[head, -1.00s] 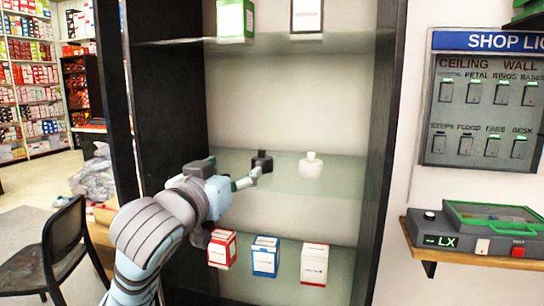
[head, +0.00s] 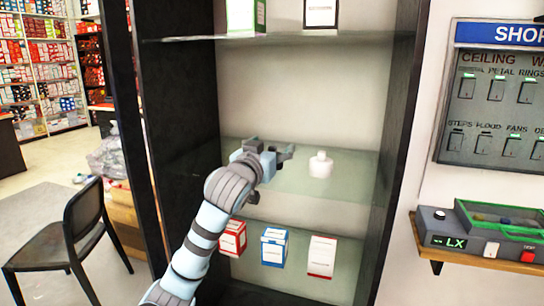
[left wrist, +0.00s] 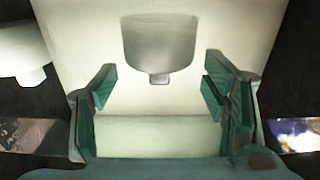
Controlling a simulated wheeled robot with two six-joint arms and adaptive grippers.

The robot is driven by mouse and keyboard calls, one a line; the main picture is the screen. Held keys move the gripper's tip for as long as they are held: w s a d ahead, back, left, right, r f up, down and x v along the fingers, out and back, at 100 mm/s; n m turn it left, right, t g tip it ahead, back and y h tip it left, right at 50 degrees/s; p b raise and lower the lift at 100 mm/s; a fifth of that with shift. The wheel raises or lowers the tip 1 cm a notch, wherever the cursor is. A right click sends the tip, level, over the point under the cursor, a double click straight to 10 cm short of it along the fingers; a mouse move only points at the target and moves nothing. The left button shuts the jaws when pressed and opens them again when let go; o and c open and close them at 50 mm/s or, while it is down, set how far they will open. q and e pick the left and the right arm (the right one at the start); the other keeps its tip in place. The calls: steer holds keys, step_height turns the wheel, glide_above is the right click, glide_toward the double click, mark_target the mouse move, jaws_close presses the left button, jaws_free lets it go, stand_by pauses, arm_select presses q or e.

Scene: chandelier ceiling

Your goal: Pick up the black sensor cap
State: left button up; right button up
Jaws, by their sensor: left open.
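My left gripper (head: 284,152) is open at the middle glass shelf (head: 345,178), left of a white cap-shaped piece (head: 321,165). The black sensor cap cannot be made out in the head view; my gripper covers the place where it stood. In the left wrist view, the open fingers (left wrist: 160,85) stand left and right of a pale grey rounded piece (left wrist: 160,42) with a narrow end, with nothing held. I cannot tell if this is the black cap. A brighter white piece (left wrist: 18,52) shows at the left edge. My right gripper is not in view.
The upper shelf (head: 285,38) holds a green-and-white box (head: 241,14). Below are a red box (head: 232,238), a blue box (head: 274,247) and a white box (head: 322,257). Dark cabinet sides (head: 180,110) flank the shelves. A black chair (head: 72,238) stands at left.

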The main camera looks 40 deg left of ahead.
arm_select(q)
steer(key=shift+w+a, duration=0.15)
steer(key=shift+w, duration=0.3)
steer(key=shift+c, duration=0.3)
steer(key=c, duration=1.3)
steer(key=shift+c, duration=0.3)
